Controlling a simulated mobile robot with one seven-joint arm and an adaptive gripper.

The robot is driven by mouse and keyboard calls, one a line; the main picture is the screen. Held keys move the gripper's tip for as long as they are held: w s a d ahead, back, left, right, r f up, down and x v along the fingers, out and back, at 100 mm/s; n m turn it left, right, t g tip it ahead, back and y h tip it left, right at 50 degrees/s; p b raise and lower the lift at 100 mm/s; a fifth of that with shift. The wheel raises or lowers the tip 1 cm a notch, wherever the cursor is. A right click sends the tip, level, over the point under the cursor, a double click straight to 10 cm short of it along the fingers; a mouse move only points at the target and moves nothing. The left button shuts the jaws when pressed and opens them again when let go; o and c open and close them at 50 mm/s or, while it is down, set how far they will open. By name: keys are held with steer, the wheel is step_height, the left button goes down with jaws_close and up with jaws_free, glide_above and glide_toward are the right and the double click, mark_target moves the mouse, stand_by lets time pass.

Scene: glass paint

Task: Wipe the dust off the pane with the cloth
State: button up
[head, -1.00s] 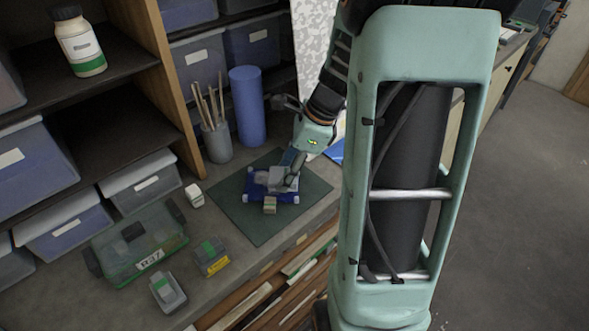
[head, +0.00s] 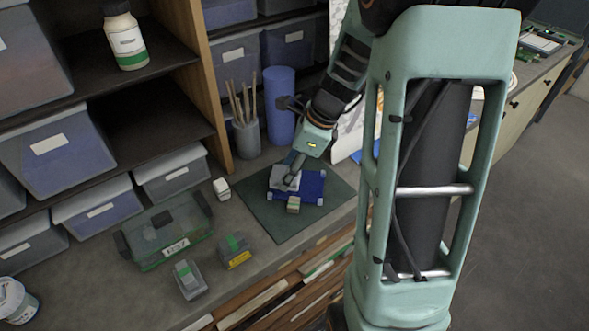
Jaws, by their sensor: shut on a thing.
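The blue pane (head: 313,188) lies flat on a dark green mat (head: 262,218) on the bench, with small pale pieces at its corners. My gripper (head: 291,180) points down over the pane's left part and is shut on the light grey cloth (head: 281,177). The cloth lies bunched on the back left part of the pane, partly hidden by the fingers. The right part of the pane shows plain blue. I cannot make out dust on it at this size.
A small tan and green block (head: 294,204) sits at the pane's front edge. A cup of sticks (head: 246,138) and a blue cylinder (head: 281,108) stand behind the mat.

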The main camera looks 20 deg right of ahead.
steer(key=shift+w+a, duration=0.3)
steer(key=shift+a, duration=0.25)
steer(key=shift+w+a, duration=0.25)
steer(key=shift+a, duration=0.3)
steer(key=shift+p, duration=0.3)
step_height(320, 180, up, 4)
steer(key=p, duration=0.3)
steer(key=shift+f, duration=0.15)
steer(key=shift+r+p, duration=0.3)
steer(key=shift+r, duration=0.85)
steer(key=shift+r, duration=0.1)
step_height(320, 180, up, 3)
steer(key=shift+f, duration=0.1)
steer(key=shift+f, duration=0.15)
